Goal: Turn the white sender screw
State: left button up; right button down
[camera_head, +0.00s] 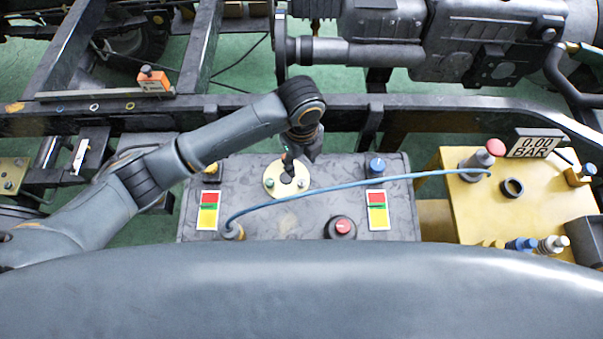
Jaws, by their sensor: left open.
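A round cream-white sender plate (275,192) with small screw heads around its rim sits on top of the dark grey tank. Individual screws are too small to tell apart well, and I cannot tell which one is the white sender screw. My left gripper (288,174) points down over the middle of this plate, with its dark fingers open. The fingers hide the plate's centre, and I cannot tell whether they touch it. My right gripper is not in view.
The grey tank (300,215) also carries a blue knob (376,166), a red-topped cap (342,227) and two coloured labels. A blue hose (330,187) arcs in front of the plate to the yellow tank (530,210). A dark chassis rail (430,112) runs behind.

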pick_arm(q)
send_over(302, 181)
notch_tip(302, 181, down, 4)
jog(key=shift+s+a+f, duration=0.1)
jog(key=shift+f, duration=0.05)
notch_tip(302, 181, down, 6)
jog(key=shift+r, duration=0.2)
jog(key=shift+f, duration=0.6)
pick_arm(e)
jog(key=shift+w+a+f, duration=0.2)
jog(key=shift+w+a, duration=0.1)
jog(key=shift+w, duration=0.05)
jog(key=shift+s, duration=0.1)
pick_arm(q)
jog(key=shift+c, duration=1.2)
grip_shut()
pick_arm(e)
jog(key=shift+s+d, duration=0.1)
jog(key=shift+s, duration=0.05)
